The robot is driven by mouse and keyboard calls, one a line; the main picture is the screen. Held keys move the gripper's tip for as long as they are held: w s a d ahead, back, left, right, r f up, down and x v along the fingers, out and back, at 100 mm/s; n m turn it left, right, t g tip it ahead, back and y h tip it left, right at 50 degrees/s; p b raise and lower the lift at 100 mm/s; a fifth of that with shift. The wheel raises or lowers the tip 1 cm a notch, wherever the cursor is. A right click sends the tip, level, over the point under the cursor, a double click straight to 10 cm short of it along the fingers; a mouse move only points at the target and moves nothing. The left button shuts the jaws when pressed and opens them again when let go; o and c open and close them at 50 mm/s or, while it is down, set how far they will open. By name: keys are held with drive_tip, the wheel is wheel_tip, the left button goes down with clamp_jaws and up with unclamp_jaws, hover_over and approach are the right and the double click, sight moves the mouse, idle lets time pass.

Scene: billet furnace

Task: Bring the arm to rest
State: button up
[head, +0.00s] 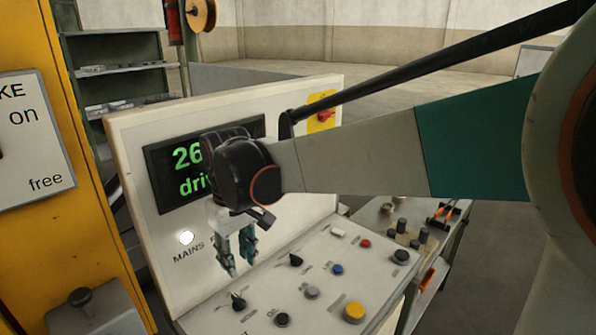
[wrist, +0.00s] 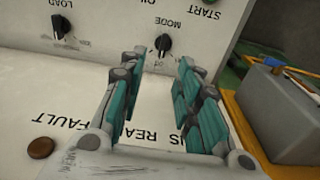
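My arm reaches in from the right in the head view and ends over a control desk (head: 210,318). My gripper (head: 238,268) hangs fingers down in front of the desk's upright panel (head: 150,130), partly covering the display (head: 165,190). In the wrist view my gripper (wrist: 158,78) has its two teal fingers apart with nothing between them. I cannot tell whether a finger touches the desk.
The sloping desk face carries several knobs and buttons, including a yellow button (head: 354,312). A yellow frame (head: 95,130) with a brake plate (head: 35,140) stands at left. A cart (head: 455,225) with small parts is behind the desk at right. Open floor lies beyond.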

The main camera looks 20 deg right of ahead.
drive_tip(key=s+d+m+t, duration=0.4)
drive_tip(key=s+d, duration=0.5)
drive_tip(key=s, duration=0.6)
drive_tip(key=shift+s+d+t, duration=0.25)
drive_tip(key=shift+d+t, duration=0.15)
drive_tip(key=shift+t, duration=0.9)
idle(0.5)
